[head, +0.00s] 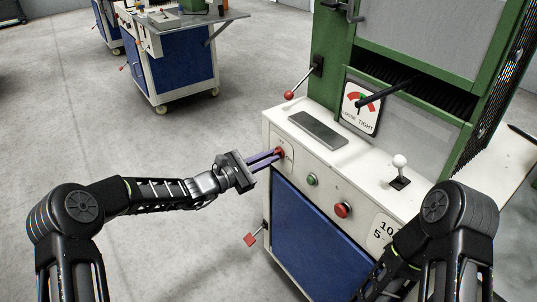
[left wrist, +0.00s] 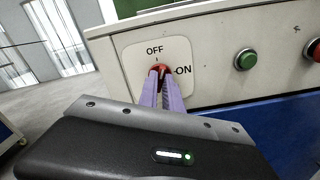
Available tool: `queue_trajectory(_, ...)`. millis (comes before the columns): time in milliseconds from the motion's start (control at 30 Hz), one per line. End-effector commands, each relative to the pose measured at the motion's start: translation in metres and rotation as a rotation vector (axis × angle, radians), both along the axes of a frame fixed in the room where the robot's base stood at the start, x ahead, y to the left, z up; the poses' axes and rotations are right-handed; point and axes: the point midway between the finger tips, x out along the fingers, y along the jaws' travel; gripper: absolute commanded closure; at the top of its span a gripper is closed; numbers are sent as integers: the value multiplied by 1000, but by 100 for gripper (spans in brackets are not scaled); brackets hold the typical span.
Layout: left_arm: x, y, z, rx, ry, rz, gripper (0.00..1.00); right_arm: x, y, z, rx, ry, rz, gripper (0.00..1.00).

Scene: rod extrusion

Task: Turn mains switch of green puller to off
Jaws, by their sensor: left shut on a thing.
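The green puller (head: 335,55) stands on a white and blue cabinet at the right of the head view. The red mains switch (head: 280,152) is at the left end of its white front panel. In the left wrist view, the red switch (left wrist: 160,68) sits on a pale plate (left wrist: 185,50) with OFF above it and ON to its right. My left gripper (head: 275,155) is shut on the switch, its purple fingers (left wrist: 162,92) covering most of it. I cannot tell where the switch points. My right gripper is out of the head view; only its arm shows.
A green button (head: 312,180) and a red button (head: 343,210) are right of the switch. A red-knobbed lever (head: 290,95), a white-knobbed lever (head: 399,162) and a red-ended handle (head: 250,240) stick out. Another blue cabinet (head: 180,60) stands behind. The floor at left is clear.

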Motion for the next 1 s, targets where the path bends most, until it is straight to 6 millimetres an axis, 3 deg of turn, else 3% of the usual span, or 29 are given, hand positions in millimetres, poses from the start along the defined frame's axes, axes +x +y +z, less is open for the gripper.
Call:
queue_trajectory(500,0,0,0,-220,308,1,100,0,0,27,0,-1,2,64)
queue_trajectory(1000,0,0,-1,-257,357,1,100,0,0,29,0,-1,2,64)
